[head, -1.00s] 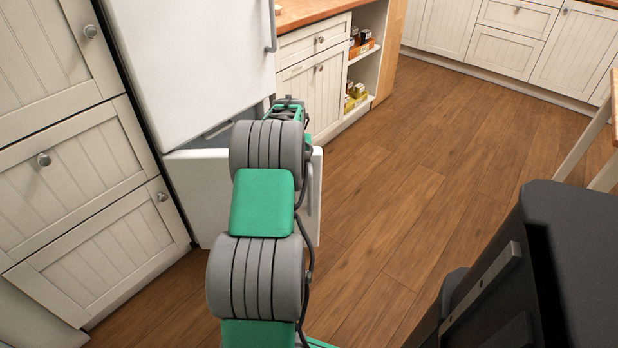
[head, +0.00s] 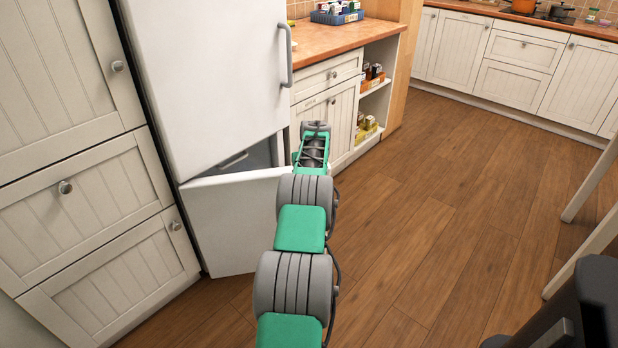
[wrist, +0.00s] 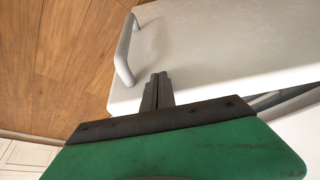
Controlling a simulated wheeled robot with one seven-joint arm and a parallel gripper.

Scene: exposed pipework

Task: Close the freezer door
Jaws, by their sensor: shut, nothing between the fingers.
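The white freezer door (head: 232,222) is the lower door of the fridge. It stands partly open, swung outward, with the dark inside of the freezer (head: 245,160) showing above it. My arm hides its right part in the head view. In the wrist view the door's white face (wrist: 215,45) and its grey handle (wrist: 124,50) show. My gripper (wrist: 159,76) is shut and empty, in front of the door surface near its edge and close to the handle. I cannot tell whether it touches the door. My arm hides the gripper in the head view.
The upper fridge door (head: 205,80) is shut. White drawers (head: 95,210) stand close on the left. A counter (head: 345,45) with a cabinet and open shelves is beyond the fridge. A dark chair-like object (head: 590,300) is at the lower right.

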